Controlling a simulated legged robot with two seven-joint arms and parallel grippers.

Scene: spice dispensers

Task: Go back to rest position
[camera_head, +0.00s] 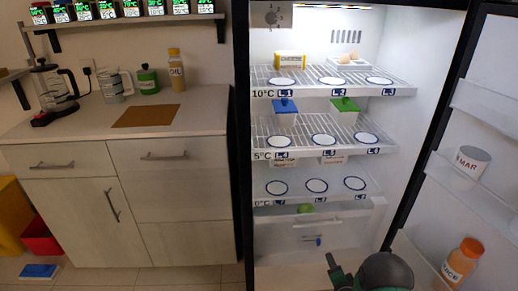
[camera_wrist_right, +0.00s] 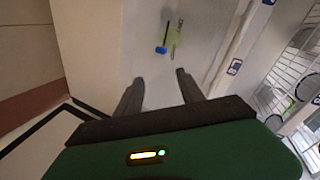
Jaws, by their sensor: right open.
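My right gripper (camera_head: 336,268) is at the bottom of the head view, in front of the lower part of the open fridge (camera_head: 345,235). In the right wrist view the gripper (camera_wrist_right: 160,78) has its two dark fingers apart, with nothing between them. Beyond the fingers, a small blue item and a green item (camera_wrist_right: 175,42) show near a pale surface. My left gripper is in neither view.
The open fridge door (camera_head: 487,120) stands at the right, with a MAR container (camera_head: 471,161) and an orange-capped bottle (camera_head: 462,262) in its racks. Fridge shelves hold a cheese box (camera_head: 290,60) and eggs.

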